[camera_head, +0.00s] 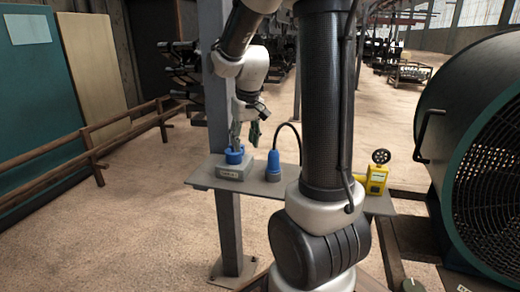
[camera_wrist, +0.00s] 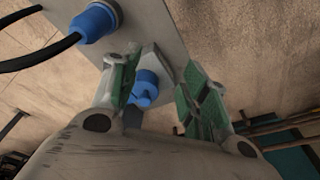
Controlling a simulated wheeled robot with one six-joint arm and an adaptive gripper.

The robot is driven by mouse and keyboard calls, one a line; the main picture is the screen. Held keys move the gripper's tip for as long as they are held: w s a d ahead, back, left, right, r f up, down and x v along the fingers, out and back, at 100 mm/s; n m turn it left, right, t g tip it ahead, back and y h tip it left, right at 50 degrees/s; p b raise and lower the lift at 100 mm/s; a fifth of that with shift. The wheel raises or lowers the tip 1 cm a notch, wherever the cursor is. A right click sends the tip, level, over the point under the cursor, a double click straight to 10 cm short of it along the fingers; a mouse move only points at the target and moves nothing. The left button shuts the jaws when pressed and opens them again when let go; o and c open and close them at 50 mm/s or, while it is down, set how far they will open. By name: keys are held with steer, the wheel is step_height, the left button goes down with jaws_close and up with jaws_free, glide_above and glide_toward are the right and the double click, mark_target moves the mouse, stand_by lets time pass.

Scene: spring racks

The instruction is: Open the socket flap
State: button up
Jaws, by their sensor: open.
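The blue socket (camera_head: 234,154) sits on top of a grey box (camera_head: 232,172) with a small label, at the left end of a grey shelf. It also shows in the wrist view (camera_wrist: 146,86), between my fingers in the picture and nearer the left finger. Its flap cannot be told apart clearly from the blue body. My gripper (camera_head: 245,136) points down over the socket, its green-padded fingers apart. In the wrist view my gripper (camera_wrist: 160,75) is open with nothing held. I cannot tell whether a finger touches the socket.
A blue plug (camera_head: 273,168) with a black cable stands on the grey shelf (camera_head: 255,186), right of the box. A yellow device (camera_head: 377,180) is at the shelf's right end. A grey post (camera_head: 226,220) rises behind the shelf. A large fan (camera_head: 480,150) stands at right.

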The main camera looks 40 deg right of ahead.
steer(key=s+a+r+g, duration=0.1)
steer(key=s+a+r, duration=0.1)
steer(key=s, duration=1)
steer(key=shift+a, duration=0.45)
